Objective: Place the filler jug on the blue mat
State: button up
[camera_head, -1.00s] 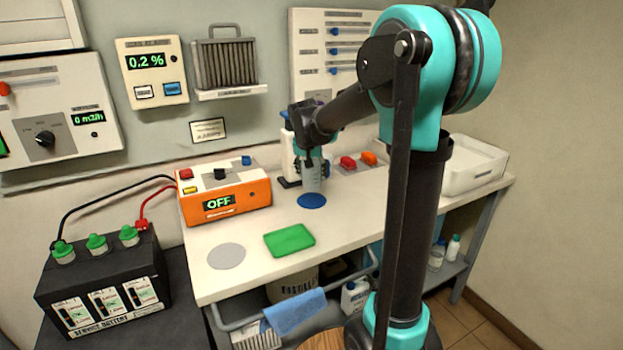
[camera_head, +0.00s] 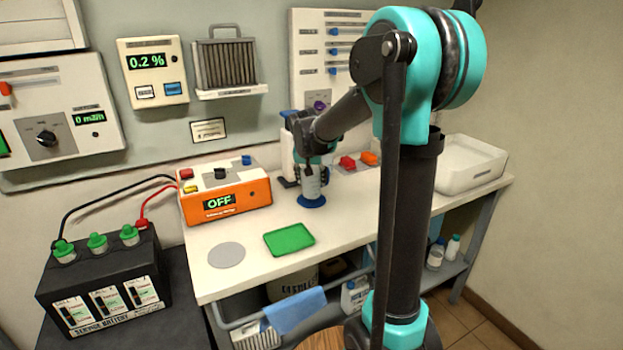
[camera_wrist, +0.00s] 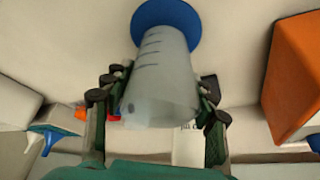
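The filler jug (camera_head: 311,187) is a pale translucent cup with dark marks. It stands upright over the round blue mat (camera_head: 311,202), its base at or very close to the mat surface. My gripper (camera_head: 313,172) is around the jug, with a finger on each side. In the wrist view, the jug (camera_wrist: 160,80) sits between the two fingers of my gripper (camera_wrist: 160,92), which appear closed against its sides. The blue mat (camera_wrist: 167,14) shows beyond the jug's far end, partly covered by it.
An orange charger box (camera_head: 225,190) reading OFF stands left of the mat. A green tray (camera_head: 289,239) and a grey disc (camera_head: 227,255) lie in front. A white dispenser (camera_head: 287,160) is close behind the jug. A white basin (camera_head: 470,165) is at the right.

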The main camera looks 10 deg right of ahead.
jog(key=o, duration=0.3)
jog(key=shift+s+f, duration=0.35)
jog(key=shift+w+a+r, duration=0.1)
jog(key=shift+w+r, duration=0.05)
jog(key=shift+r, duration=0.35)
jog(key=v, duration=1.2)
